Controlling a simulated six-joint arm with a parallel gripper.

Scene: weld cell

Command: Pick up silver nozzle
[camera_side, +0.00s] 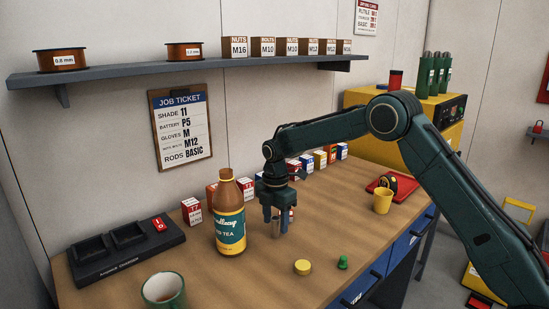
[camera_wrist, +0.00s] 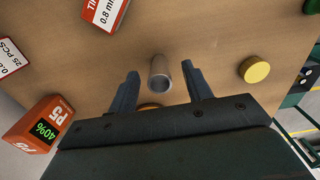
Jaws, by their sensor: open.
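The silver nozzle (camera_wrist: 159,72) is a small grey hollow cylinder standing on the wooden bench. In the wrist view it lies between the tips of my two fingers, with a gap on each side. My gripper (camera_wrist: 161,78) is open and empty, pointing down over the nozzle. In the side view my gripper (camera_side: 276,222) is low above the bench, and the nozzle (camera_side: 277,231) shows only partly between and below the fingers.
A tea bottle (camera_side: 230,225) stands close to the left of my gripper. A yellow round piece (camera_side: 302,267) and a green piece (camera_side: 343,262) lie in front. Small boxes (camera_side: 293,167) line the back. An orange battery (camera_wrist: 32,128) shows left in the wrist view.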

